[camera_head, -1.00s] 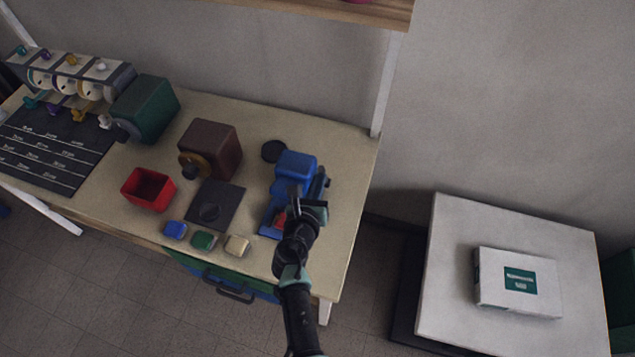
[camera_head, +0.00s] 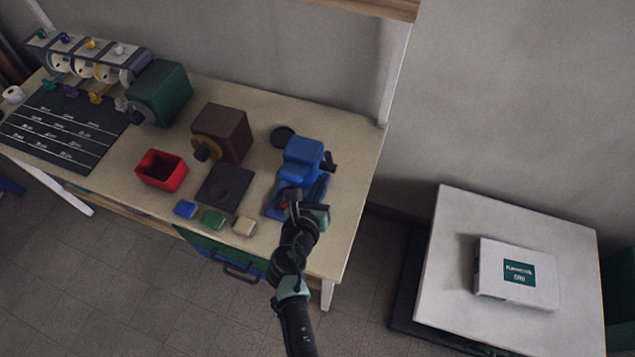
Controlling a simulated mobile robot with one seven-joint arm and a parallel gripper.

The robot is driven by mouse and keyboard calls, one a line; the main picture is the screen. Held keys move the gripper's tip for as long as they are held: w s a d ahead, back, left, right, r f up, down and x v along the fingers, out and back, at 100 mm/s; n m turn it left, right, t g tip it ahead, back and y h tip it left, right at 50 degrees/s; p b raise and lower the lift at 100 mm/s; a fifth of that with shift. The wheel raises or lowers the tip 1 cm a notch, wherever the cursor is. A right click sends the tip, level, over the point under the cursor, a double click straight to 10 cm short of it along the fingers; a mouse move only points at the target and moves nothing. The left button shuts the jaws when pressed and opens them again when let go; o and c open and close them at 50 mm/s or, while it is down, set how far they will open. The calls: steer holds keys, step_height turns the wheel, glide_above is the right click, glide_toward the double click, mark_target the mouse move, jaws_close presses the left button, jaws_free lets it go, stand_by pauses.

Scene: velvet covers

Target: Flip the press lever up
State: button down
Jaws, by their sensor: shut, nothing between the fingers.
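The blue press (camera_head: 300,160) stands near the right end of the table, with a blue block-shaped head above a flat blue base. Its short dark lever (camera_head: 329,162) shows at the right side of the head; its exact angle is hard to tell. My gripper (camera_head: 303,200) is shut and empty. It is in front of the press in this view, covering the front part of the base and a small red part there. The gripper appears apart from the lever, below and left of it in the picture.
A brown box with a round front (camera_head: 221,134), red bin (camera_head: 162,170), dark plate (camera_head: 225,186) and several small colored blocks lie left of the press. A black disc (camera_head: 283,136) lies behind it. The tabletop (camera_head: 345,215) right of the press is clear.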

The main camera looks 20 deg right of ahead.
steer(key=r, duration=0.1)
steer(key=s+a+r, duration=0.1)
steer(key=r, duration=0.1)
steer(key=shift+s+a+r+p, duration=0.2)
steer(key=shift+s+r+p, duration=0.05)
steer(key=shift+s+p, duration=0.15)
steer(key=shift+r, duration=0.1)
